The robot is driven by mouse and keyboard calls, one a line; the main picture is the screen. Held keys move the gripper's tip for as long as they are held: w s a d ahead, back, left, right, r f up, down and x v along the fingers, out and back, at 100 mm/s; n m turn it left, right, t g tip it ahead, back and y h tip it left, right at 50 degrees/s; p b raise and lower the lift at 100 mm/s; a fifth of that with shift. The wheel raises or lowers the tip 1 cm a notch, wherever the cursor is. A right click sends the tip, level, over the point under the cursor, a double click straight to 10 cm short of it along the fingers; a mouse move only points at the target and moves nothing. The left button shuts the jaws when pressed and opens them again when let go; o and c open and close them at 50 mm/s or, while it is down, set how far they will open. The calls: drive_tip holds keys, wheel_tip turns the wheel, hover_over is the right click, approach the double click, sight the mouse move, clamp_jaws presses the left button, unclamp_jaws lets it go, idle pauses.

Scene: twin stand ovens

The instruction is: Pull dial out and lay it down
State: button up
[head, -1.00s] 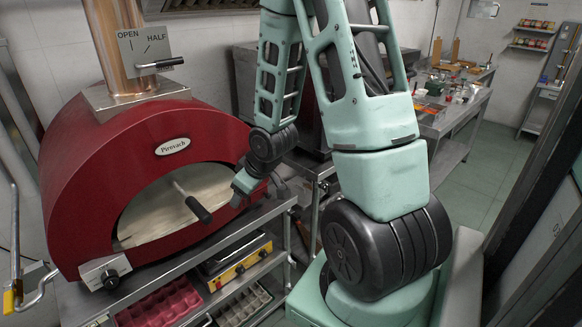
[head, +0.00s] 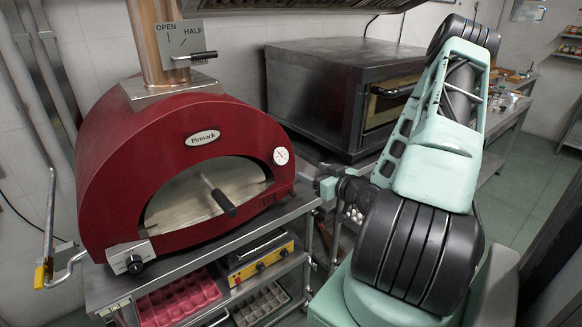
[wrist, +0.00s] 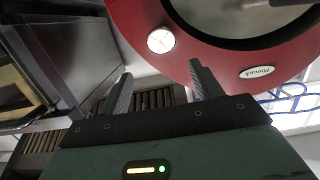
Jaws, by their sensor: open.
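The dial (head: 281,155) is a small round white gauge on the right side of the red oven's front. It also shows in the wrist view (wrist: 160,40), set in the red face beyond my fingers. My gripper (wrist: 161,82) is open, with nothing between its two fingers. In the head view my gripper (head: 325,187) is to the right of the oven and a little below the dial, apart from it.
The red oven (head: 110,165) stands on a steel stand (head: 240,240). A handle with a black grip (head: 223,202) sticks out from its mouth. A black knob (head: 134,264) is at its lower left. A steel oven (head: 315,95) stands to the right.

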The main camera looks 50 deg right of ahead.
sight(282, 158)
drive_tip(key=x, duration=1.5)
drive_tip(key=shift+w+f+p, duration=0.1)
drive_tip(key=shift+w+p, duration=0.1)
drive_tip(key=shift+p, duration=0.2)
drive_tip(key=shift+w+f, duration=0.15)
drive_tip(key=shift+w, duration=0.3)
drive_tip(key=c, duration=0.7)
drive_tip(key=shift+c, duration=0.2)
drive_tip(key=shift+s, duration=0.2)
drive_tip(key=shift+s+a+r+p, duration=0.2)
drive_tip(key=shift+s+r, duration=0.1)
drive_tip(key=shift+s, duration=0.2)
drive_tip(key=shift+s+a+r+p, duration=0.1)
drive_tip(key=shift+s+r+p, duration=0.15)
drive_tip(key=shift+s, duration=0.25)
drive_tip(key=shift+s+r, duration=0.15)
drive_tip(key=shift+s, duration=0.15)
